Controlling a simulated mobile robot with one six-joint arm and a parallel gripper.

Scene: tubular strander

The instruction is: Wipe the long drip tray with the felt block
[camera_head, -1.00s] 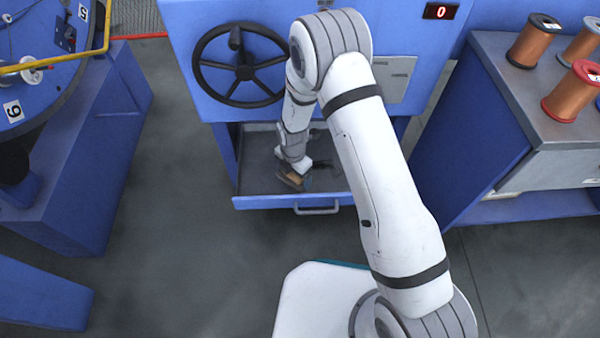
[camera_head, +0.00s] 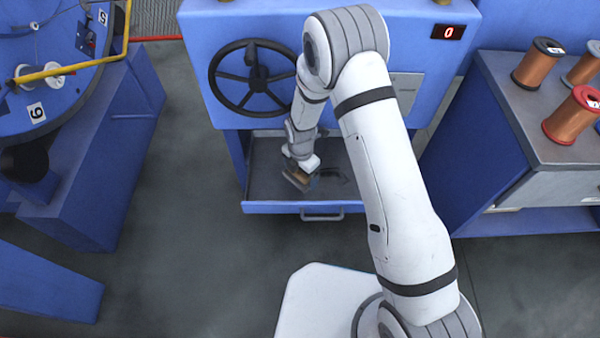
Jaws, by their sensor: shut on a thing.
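My gripper (camera_head: 301,170) points down inside an open blue drawer in the middle of the head view. It is shut on a small brown and grey block, which looks like the felt block (camera_head: 296,180). The block is tilted and close to the drawer floor near the front wall. I cannot tell whether it touches the floor. My fingers are small and partly hidden by the wrist. I cannot make out a long drip tray for certain.
The open drawer (camera_head: 272,207) holds a dark item (camera_head: 333,174) right of my gripper. A black handwheel (camera_head: 254,79) is on the blue cabinet above. A bench with copper spools (camera_head: 571,115) stands at right, a blue machine (camera_head: 75,150) at left. The floor between is clear.

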